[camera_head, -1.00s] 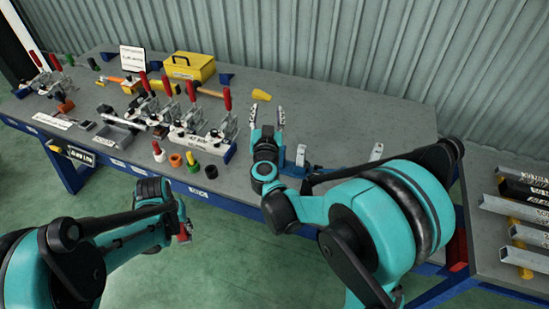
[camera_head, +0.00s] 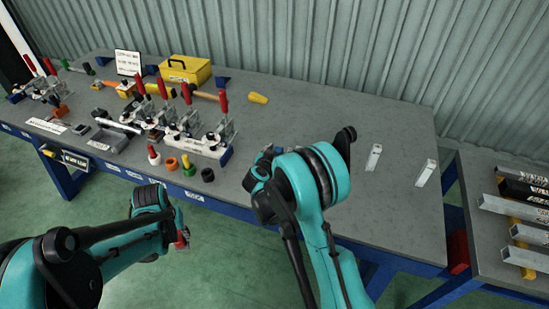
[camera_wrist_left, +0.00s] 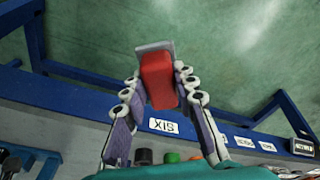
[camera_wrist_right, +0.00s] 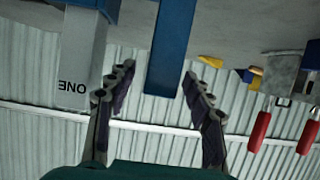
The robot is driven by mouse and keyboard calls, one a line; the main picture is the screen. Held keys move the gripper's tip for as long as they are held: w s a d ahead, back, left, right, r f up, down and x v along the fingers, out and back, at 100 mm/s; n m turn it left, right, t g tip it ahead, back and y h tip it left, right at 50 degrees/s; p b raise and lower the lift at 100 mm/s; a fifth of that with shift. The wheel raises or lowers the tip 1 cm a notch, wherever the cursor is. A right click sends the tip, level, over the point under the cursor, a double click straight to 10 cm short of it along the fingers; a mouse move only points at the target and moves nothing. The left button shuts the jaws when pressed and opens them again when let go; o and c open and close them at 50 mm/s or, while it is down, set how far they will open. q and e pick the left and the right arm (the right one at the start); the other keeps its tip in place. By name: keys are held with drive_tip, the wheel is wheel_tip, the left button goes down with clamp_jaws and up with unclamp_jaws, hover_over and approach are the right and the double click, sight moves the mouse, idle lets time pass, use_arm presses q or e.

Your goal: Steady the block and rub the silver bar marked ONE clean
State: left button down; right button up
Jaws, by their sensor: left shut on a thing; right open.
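In the right wrist view the silver bar marked ONE (camera_wrist_right: 80,75), its lettering upside down, meets a blue part (camera_wrist_right: 98,5) at the picture's top left. A blue block or post (camera_wrist_right: 172,45) lies between the spread fingers of my open right gripper (camera_wrist_right: 158,78), with no contact visible. In the head view my right arm hides this gripper and most of the blue fixture. My left gripper (camera_wrist_left: 156,88) is shut on a red block with a grey plate at its end (camera_wrist_left: 158,78). It hangs off the bench's front edge, over the floor (camera_head: 180,236).
Red-handled clamps (camera_head: 223,125), small coloured cylinders (camera_head: 172,163) and a yellow toolbox (camera_head: 186,70) occupy the left. A side table (camera_head: 500,220) holds more bars. The bench's back right is clear.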

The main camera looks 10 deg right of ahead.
drive_tip(key=shift+x, duration=1.75)
clamp_jaws()
